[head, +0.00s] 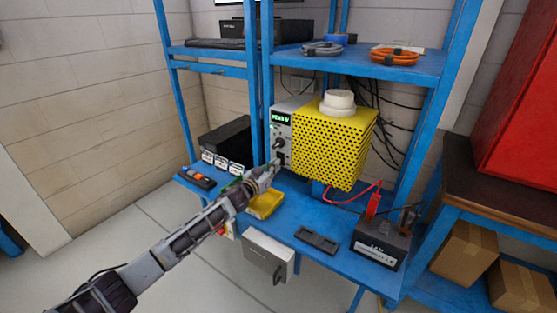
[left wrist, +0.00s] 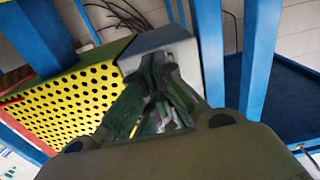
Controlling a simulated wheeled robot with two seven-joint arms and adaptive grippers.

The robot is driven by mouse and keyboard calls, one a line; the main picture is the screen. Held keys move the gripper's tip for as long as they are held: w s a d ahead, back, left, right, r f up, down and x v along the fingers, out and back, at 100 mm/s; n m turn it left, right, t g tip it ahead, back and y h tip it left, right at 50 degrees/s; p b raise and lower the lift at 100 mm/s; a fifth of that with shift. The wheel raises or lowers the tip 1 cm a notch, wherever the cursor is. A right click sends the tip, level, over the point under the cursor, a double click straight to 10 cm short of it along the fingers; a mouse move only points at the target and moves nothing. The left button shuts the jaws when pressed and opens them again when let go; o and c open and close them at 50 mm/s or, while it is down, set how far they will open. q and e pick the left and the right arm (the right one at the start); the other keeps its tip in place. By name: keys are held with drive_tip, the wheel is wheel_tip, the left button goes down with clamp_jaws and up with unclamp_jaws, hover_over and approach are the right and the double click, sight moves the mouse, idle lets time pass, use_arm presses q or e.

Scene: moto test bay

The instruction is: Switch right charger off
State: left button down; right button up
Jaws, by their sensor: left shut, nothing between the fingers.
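A grey charger (head: 281,127) with a lit green display stands on the blue bench, just left of a yellow perforated box (head: 335,146). A knob and a dark switch area show low on its front. My left gripper (head: 275,164) is shut and empty, its tips at the lower front of the charger. Whether they touch it I cannot tell. In the left wrist view the shut fingers (left wrist: 158,85) cover most of the grey charger (left wrist: 160,42), with the yellow box (left wrist: 65,100) beside it. My right gripper is in neither view.
A black battery (head: 380,243) with red and black clamps stands at the bench's right end. A yellow tray (head: 264,204) lies below my left gripper, and a black box (head: 226,143) stands left. Blue uprights and a shelf (head: 350,63) frame the space.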

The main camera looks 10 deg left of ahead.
use_arm(q)
drive_tip(key=shift+p+v, duration=0.45)
drive_tip(key=shift+v, duration=0.95)
drive_tip(key=shift+p+v, duration=0.85)
drive_tip(key=shift+v, duration=2)
drive_tip(key=shift+r, duration=0.15)
wheel_tip(320, 180, up, 9)
drive_tip(key=p, duration=0.9)
drive_tip(key=shift+r+p, duration=0.45)
drive_tip(key=shift+p, duration=0.1)
